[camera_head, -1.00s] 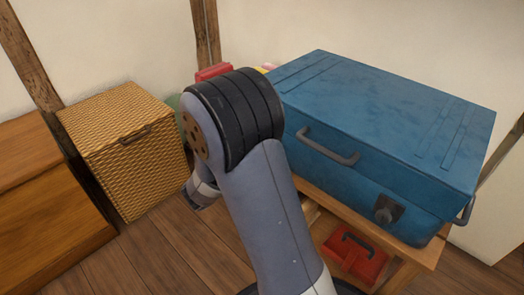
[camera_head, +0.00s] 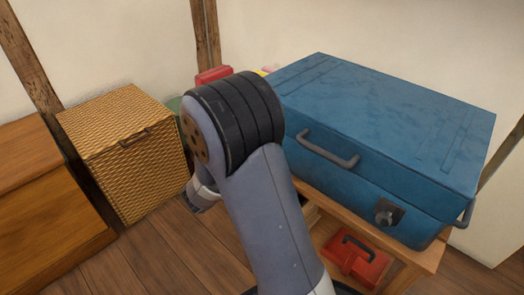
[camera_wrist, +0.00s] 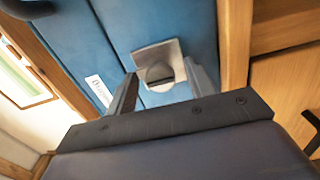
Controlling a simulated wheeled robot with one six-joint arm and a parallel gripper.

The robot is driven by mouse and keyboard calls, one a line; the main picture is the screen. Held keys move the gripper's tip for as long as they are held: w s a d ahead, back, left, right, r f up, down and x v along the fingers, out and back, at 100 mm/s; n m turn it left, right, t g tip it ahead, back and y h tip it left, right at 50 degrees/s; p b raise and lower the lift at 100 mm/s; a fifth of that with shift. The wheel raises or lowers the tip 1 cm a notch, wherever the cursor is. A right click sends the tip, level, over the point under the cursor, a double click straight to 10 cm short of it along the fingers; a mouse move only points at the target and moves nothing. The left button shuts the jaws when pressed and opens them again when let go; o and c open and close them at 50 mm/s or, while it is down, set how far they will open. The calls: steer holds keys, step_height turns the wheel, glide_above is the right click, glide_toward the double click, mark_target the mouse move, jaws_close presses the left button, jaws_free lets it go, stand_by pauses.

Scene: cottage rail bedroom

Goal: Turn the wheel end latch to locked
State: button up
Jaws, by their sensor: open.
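The wheel end latch is a dark round knob (camera_head: 386,216) on a plate, low on the front of the blue case (camera_head: 385,110), toward its right end. In the wrist view the latch (camera_wrist: 160,72) shows as a grey knob with a raised grip bar on a pale square plate. My gripper (camera_wrist: 158,80) is open, with one finger on each side of the knob. I cannot tell whether the fingers touch it. The gripper is hidden behind my arm in the head view. A white label (camera_wrist: 99,90) with small markings is beside the latch on the case.
The case stands on a wooden bench (camera_head: 428,257), with a red toolbox (camera_head: 356,262) below. Dark handles (camera_head: 327,150) stick out from the case's front and right end. A wicker hamper (camera_head: 135,160) and wooden chest (camera_head: 45,200) stand left. Floor between is clear.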

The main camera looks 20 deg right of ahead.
steer(key=p+v, duration=0.3)
steer(key=v, duration=0.8)
steer(key=shift+d+f, duration=0.1)
steer(key=b+x, duration=0.3)
steer(key=x, duration=0.8)
steer(key=shift+a, duration=0.2)
steer(key=p+v, duration=0.3)
steer(key=v, duration=0.8)
steer(key=w+d+n+p, duration=0.4)
steer(key=d+n+p, duration=0.6)
steer(key=n+p, duration=0.6)
steer(key=shift+w+r+n+p, duration=0.25)
steer(key=shift+n+p, duration=0.1)
steer(key=shift+n, duration=0.75)
